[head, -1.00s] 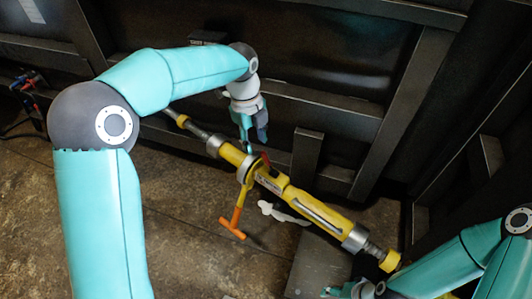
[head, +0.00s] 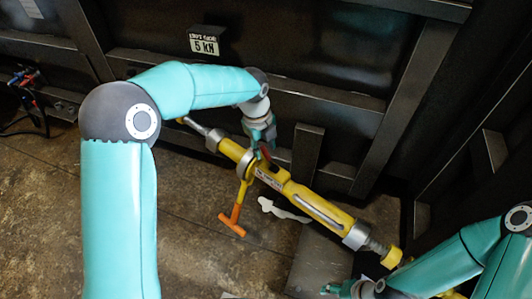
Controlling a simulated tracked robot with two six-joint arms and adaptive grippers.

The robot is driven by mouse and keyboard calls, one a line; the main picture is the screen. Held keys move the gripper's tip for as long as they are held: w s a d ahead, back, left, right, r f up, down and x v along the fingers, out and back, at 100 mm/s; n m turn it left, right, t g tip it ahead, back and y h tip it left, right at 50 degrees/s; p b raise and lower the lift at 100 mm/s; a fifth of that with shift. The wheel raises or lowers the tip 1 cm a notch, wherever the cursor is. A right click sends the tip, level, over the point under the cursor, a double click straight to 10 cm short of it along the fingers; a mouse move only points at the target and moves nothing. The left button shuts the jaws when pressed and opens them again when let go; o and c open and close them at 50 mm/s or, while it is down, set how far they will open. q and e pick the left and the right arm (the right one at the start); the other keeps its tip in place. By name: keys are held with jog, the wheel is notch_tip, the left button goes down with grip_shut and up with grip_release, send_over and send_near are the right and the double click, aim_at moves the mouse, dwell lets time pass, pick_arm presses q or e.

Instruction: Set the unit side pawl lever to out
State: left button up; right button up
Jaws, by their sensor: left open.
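A yellow ratchet unit (head: 325,213) with grey collars lies diagonally along the dark wall in the head view. An orange T-handle (head: 233,220) hangs from its middle toward the floor. A small red lever (head: 265,152) stands on the unit near the handle collar, partly hidden by my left gripper. My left gripper (head: 261,143) is open, pointing down at the red lever; I cannot tell whether it touches it. My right gripper (head: 350,290) is low at the bottom edge, apart from the unit, its fingers too small to read.
A dark box marked 5 kN (head: 205,42) is on the wall behind. A dark upright post (head: 305,152) stands just right of my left gripper. A white patch (head: 283,209) lies on the brown floor below the unit. Red and blue fittings (head: 25,78) are at the far left.

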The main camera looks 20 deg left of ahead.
aim_at(268, 158)
pick_arm(q)
jog(key=shift+w+d+f, duration=0.15)
jog(key=shift+f, duration=1.25)
grip_shut()
jog(key=shift+d, duration=0.1)
